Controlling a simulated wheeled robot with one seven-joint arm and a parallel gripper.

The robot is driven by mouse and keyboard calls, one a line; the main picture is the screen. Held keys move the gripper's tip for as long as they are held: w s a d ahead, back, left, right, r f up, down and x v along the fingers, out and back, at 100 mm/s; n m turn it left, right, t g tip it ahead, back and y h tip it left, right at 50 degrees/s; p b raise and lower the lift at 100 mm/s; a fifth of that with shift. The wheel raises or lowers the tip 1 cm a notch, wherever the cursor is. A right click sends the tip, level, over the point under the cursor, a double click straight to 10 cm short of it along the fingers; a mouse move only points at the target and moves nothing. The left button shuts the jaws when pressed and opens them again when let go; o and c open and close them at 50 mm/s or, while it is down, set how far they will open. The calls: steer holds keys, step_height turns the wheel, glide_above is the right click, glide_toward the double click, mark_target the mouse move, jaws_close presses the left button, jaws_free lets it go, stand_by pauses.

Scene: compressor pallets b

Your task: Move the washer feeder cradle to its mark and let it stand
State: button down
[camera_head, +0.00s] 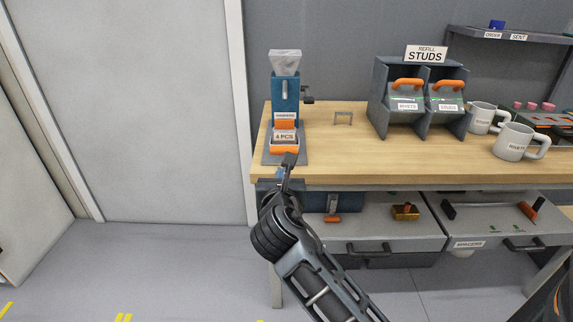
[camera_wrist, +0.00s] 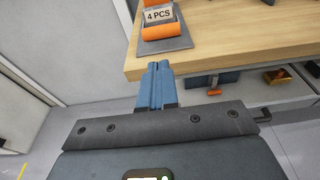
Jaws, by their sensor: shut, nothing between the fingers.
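The washer feeder (camera_head: 285,95) is a blue upright unit with a clear hopper, at the left end of the wooden bench. Below its mouth an orange tray with a "4 PCS" label (camera_head: 284,147), apparently the cradle, stands on a dark grey plate (camera_head: 300,157). In the wrist view the orange tray (camera_wrist: 160,32) and grey plate (camera_wrist: 178,44) show at the top. My gripper (camera_wrist: 157,68) is shut and empty, its blue fingers together just off the bench's front edge, short of the tray. I cannot make out a separate mark.
A small grey bracket (camera_head: 343,114) stands right of the feeder. Open drawers (camera_head: 385,228) jut out below the bench.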

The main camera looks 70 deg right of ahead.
glide_toward(283, 138)
step_height(283, 138, down, 2)
steer(key=shift+s, duration=0.2)
stand_by(0.4)
steer(key=p+x, duration=0.1)
steer(key=x, duration=0.2)
steer(key=r+p+x, duration=0.1)
steer(key=x, duration=0.2)
steer(key=p+x, duration=0.1)
steer(key=x, duration=0.2)
steer(key=shift+w+d+r, duration=0.25)
steer(key=shift+d+r, duration=0.15)
steer(key=shift+a, duration=0.25)
steer(key=p+v, duration=0.1)
steer(key=v, duration=1.2)
steer(key=shift+s+a, duration=0.25)
